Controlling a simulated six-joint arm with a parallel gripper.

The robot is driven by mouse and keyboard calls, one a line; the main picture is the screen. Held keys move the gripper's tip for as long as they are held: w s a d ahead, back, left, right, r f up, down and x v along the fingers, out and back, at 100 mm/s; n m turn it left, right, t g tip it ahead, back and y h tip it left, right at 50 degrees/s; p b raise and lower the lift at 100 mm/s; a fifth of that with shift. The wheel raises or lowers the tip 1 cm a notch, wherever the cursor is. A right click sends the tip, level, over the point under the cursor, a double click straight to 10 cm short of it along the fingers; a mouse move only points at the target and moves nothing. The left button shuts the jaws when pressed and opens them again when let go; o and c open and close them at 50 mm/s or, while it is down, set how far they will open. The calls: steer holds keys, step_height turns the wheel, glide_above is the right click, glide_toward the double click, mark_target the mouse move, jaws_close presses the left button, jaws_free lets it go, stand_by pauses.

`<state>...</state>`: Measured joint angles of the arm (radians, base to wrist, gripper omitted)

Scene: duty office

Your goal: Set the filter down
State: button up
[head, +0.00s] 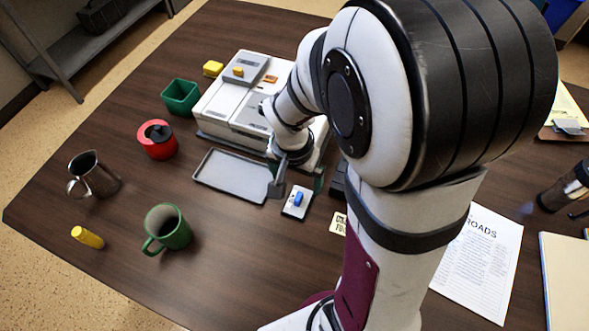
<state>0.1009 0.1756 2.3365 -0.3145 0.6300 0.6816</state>
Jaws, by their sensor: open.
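My gripper (297,184) is open, its fingers pointing down just right of the grey tray (228,178). Directly below it in the picture is a small pale plate with a blue raised part (298,201), lying on the table. I cannot tell whether the fingers touch it. No thing is clearly recognisable as the filter, and I see nothing held between the fingers. A white machine (222,118) with a grey top panel stands behind the tray. My wrist and arm hide its right side and part of the table.
A green bin (181,97), red canister (157,140), metal pitcher (97,175), green mug (170,228) and yellow cylinder (87,237) stand or lie on the left. A printed sheet (482,262) and dark flask (566,188) are on the right. The front-left tabletop is mostly clear.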

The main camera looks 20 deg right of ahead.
steer(key=s+a+r+n+y, duration=0.1)
steer(key=s+a+r, duration=0.1)
steer(key=s, duration=0.3)
steer(key=s+a+r+n+y, duration=0.1)
steer(key=s+a+r, duration=0.2)
steer(key=s+r, duration=0.1)
steer(key=s+a+r+n+g, duration=0.1)
steer(key=s+a+r, duration=0.2)
steer(key=s, duration=0.4)
steer(key=shift+r+n+y, duration=0.4)
steer(key=shift+r, duration=0.1)
